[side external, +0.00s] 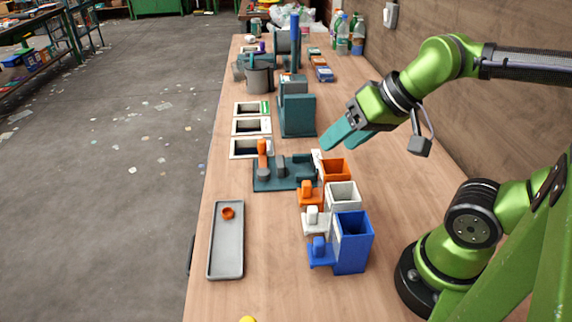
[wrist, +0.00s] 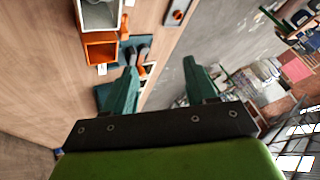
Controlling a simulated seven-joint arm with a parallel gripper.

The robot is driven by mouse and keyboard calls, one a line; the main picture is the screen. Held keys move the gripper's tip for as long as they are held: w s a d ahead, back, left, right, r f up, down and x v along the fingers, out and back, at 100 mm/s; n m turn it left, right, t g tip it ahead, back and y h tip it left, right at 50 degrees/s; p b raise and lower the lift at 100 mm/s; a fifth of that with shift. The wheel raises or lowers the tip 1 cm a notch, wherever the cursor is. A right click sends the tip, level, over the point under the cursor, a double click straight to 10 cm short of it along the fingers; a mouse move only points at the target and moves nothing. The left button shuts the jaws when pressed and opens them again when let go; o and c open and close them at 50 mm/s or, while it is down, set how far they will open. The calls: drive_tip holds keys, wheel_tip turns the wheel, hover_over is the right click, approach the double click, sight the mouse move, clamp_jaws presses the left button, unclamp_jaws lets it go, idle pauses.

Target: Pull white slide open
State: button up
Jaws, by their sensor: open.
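The white slide (side external: 314,220) is a flat tab with an upright knob. It sticks out on the left side of the white bin (side external: 343,190), between the orange and blue slides. The bin's open top also shows at the top left of the wrist view (wrist: 97,14). My gripper (side external: 337,141) is open and empty, with teal fingers pointing down and left. It is above the table, behind the orange bin and apart from the white slide. In the wrist view its two fingers (wrist: 161,68) are spread, with nothing between them.
The orange bin (side external: 336,168) and blue bin (side external: 353,244) flank the white one. A teal fixture (side external: 284,183) stands close by at the left. A grey tray (side external: 226,262) holds a small orange part (side external: 228,213). Bare table (side external: 270,270) lies between tray and bins.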

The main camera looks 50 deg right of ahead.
drive_tip(key=shift+f, duration=0.1)
drive_tip(key=shift+c, duration=1.4)
drive_tip(key=shift+w+a+f+g, duration=0.1)
drive_tip(key=shift+w+f+g, duration=0.05)
drive_tip(key=shift+f+g, duration=0.15)
drive_tip(key=shift+c, duration=0.4)
drive_tip(key=n+g+h, duration=0.2)
drive_tip(key=n+g, duration=0.5)
drive_tip(key=n, duration=1.1)
hover_over(312, 209)
wheel_tip(312, 209, down, 3)
wheel_tip(312, 209, down, 16)
drive_tip(key=shift+f, duration=0.25)
